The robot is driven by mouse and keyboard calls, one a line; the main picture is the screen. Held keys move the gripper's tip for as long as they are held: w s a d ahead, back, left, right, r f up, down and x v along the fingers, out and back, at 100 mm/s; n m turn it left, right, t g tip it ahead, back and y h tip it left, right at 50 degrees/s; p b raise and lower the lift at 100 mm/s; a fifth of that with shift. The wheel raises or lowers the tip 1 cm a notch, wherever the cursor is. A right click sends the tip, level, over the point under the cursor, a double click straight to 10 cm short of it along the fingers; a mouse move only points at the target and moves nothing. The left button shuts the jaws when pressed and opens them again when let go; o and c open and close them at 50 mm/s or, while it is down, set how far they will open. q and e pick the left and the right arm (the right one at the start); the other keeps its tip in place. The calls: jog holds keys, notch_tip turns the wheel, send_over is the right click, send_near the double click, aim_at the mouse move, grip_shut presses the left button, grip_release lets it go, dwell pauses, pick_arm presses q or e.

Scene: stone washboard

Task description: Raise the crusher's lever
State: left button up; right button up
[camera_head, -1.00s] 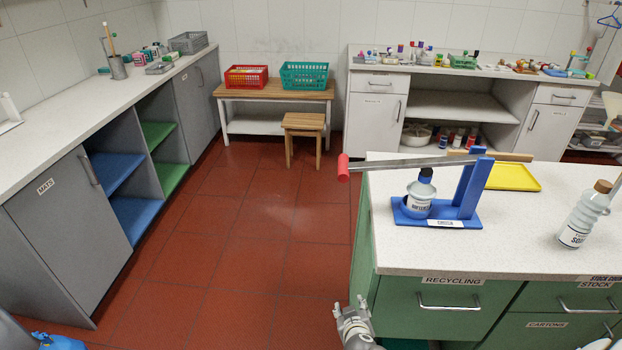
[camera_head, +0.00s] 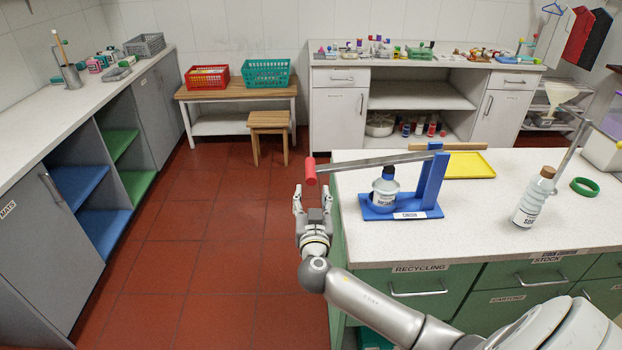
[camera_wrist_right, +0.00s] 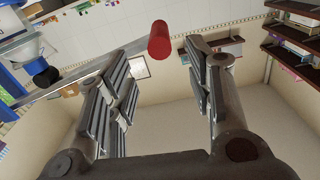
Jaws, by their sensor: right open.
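The blue crusher (camera_head: 431,182) stands on the white counter with a bottle (camera_head: 384,190) with a dark cap upright on its base. Its grey lever (camera_head: 370,162) runs nearly level to the left and ends in a red grip (camera_head: 310,171) past the counter edge. My right gripper (camera_head: 312,192) is open, fingers up, just below the red grip. In the right wrist view the red grip (camera_wrist_right: 159,41) shows beyond and between the open fingers (camera_wrist_right: 160,85), apart from them. The crusher and bottle show at that view's left edge. My left gripper is not in view.
A yellow tray (camera_head: 468,165) lies behind the crusher. A soap bottle (camera_head: 534,197) and a green ring (camera_head: 584,187) are to the right on the counter. The red floor left of the counter is clear. Green drawers (camera_head: 420,284) lie below the counter.

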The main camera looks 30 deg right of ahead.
aim_at(311, 182)
jog(key=p+x, duration=0.1)
jog(key=x, duration=0.4)
jog(key=shift+r, duration=0.1)
jog(key=shift+p+x, duration=0.4)
jog(key=shift+x, duration=0.6)
grip_shut()
